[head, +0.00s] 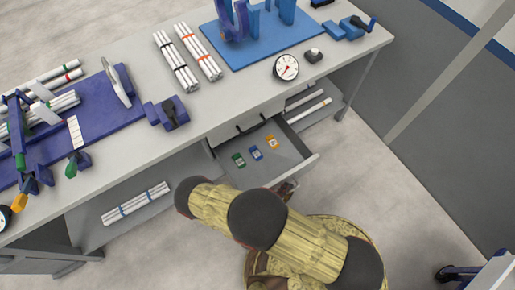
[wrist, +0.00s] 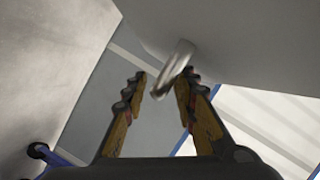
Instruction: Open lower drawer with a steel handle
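A grey drawer (head: 296,167) under the workbench stands pulled out, with its inside showing in the head view. Its front face and handle are hidden from the head view. In the wrist view, a shiny steel handle (wrist: 177,62) sticks out from a grey panel (wrist: 225,40). My gripper (wrist: 161,88) is open, its two fingers apart. The handle lies at the fingertips, close to the right finger; I cannot tell whether they touch. In the head view, my gripper (head: 287,188) shows only partly beside the drawer's front, mostly behind my arm.
Green (head: 238,160), blue (head: 256,153) and orange (head: 271,142) small items lie in the drawer. Above is the workbench top (head: 235,105) with pipe bundles (head: 197,52), a gauge (head: 286,67) and blue fixtures. A lower shelf (head: 160,215) holds more pipes.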

